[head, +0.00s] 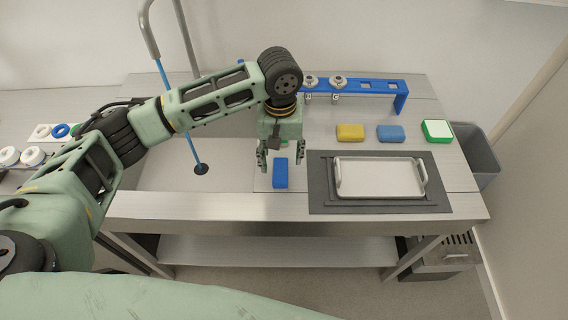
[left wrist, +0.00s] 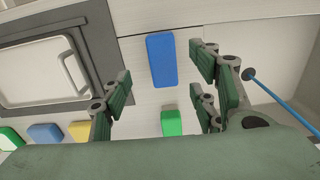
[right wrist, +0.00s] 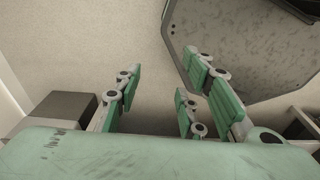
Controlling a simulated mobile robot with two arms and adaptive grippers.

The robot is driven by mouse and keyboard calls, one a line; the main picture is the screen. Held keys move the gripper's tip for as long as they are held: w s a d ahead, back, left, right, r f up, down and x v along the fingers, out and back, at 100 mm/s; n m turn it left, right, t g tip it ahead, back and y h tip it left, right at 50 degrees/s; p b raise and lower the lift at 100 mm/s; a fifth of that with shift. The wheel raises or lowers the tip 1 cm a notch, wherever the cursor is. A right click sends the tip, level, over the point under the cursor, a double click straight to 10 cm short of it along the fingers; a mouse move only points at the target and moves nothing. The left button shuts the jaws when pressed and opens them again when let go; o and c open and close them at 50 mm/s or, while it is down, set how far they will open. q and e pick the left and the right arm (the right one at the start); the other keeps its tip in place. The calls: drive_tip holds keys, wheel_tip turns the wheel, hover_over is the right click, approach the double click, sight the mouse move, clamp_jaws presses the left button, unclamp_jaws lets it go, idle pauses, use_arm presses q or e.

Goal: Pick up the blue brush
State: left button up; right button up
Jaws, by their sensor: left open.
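The blue brush (head: 280,173) looks like a plain blue block lying on the grey table, just left of the dark mat. My left gripper (head: 281,154) is open and empty, pointing down above the table just behind the brush in the head view. In the left wrist view the blue brush (left wrist: 161,60) shows between the spread fingers, mostly past their tips, with a gap on both sides. My right gripper (right wrist: 160,88) is open and empty over the floor in the right wrist view. It is out of the head view.
A white tray (head: 380,161) sits on the dark mat (head: 322,190). Behind it lie yellow (head: 350,132) and light blue (head: 390,132) sponges and a green-edged block (head: 437,130). Another green block (left wrist: 172,122) lies near my left fingers. A blue rack (head: 400,97) stands behind; a sink is left.

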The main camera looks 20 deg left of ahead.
sight(280, 169)
use_arm(q)
drive_tip(key=shift+w+a, duration=0.2)
drive_tip(key=shift+a, duration=0.05)
wheel_tip(280, 169, down, 2)
drive_tip(key=shift+s+f+p, duration=0.1)
drive_tip(key=shift+f+p, duration=0.15)
drive_tip(key=shift+p, duration=0.25)
wheel_tip(280, 169, down, 4)
drive_tip(key=shift+r+p, duration=0.15)
drive_tip(key=shift+p, duration=0.6)
drive_tip(key=shift+f, duration=0.55)
use_arm(e)
drive_tip(key=shift+s+a+r, duration=0.15)
drive_tip(key=shift+s+r, duration=0.05)
drive_tip(key=shift+r, duration=0.45)
drive_tip(key=shift+s+a+r, duration=0.15)
drive_tip(key=shift+r, duration=0.45)
use_arm(q)
drive_tip(key=shift+f+p, duration=0.1)
drive_tip(key=shift+p, duration=0.2)
use_arm(e)
drive_tip(key=shift+r, duration=0.3)
use_arm(q)
drive_tip(key=shift+f, duration=0.15)
use_arm(e)
drive_tip(key=shift+d+r, duration=0.1)
drive_tip(key=shift+d, duration=0.15)
use_arm(q)
drive_tip(key=shift+c, duration=0.5)
drive_tip(key=c, duration=1.2)
